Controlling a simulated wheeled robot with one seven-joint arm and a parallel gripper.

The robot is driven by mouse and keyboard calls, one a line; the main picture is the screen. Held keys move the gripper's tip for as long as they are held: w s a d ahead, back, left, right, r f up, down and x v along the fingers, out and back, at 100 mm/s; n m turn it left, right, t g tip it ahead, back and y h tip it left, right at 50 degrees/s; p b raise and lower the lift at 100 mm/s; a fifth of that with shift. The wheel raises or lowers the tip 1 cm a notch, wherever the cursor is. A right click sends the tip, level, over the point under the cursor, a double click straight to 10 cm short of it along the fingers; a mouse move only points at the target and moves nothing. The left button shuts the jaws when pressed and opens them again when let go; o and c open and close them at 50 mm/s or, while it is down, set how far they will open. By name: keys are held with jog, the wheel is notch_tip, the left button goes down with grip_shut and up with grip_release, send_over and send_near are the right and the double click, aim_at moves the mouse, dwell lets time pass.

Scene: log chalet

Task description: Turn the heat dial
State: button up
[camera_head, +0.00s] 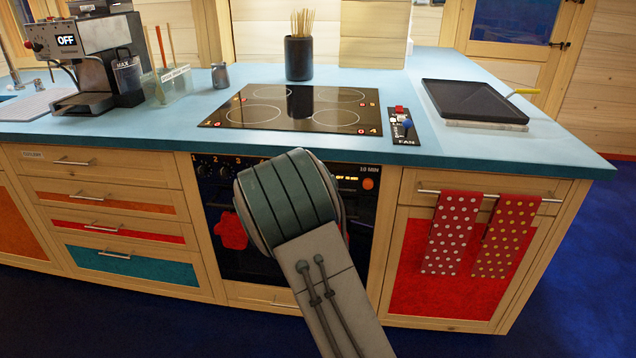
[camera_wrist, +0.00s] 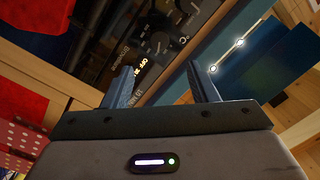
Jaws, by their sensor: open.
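The black oven front (camera_head: 213,205) is set under the counter, with small dark dials (camera_head: 225,172) under the numbers at its upper left. An orange round knob (camera_head: 368,184) is at its upper right, near "10 MIN". I cannot read which dial is marked for heat. My grey-green arm covers the middle of the panel and hides my gripper in the head view. In the wrist view my gripper (camera_wrist: 163,84) is open and empty, its two blue-grey fingers pointing toward the tilted oven panel. A dark dial (camera_wrist: 160,42) shows beyond the fingers; no contact is visible.
The blue counter (camera_head: 180,128) overhangs the oven and holds a black cooktop (camera_head: 290,112) and a fan switch plate (camera_head: 402,126). Two dotted towels (camera_head: 452,232) hang on a rail at the right. Drawers (camera_head: 100,200) with bar handles are at the left.

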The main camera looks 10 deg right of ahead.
jog(key=x, duration=1.2)
jog(key=shift+s, duration=0.1)
jog(key=c, duration=1)
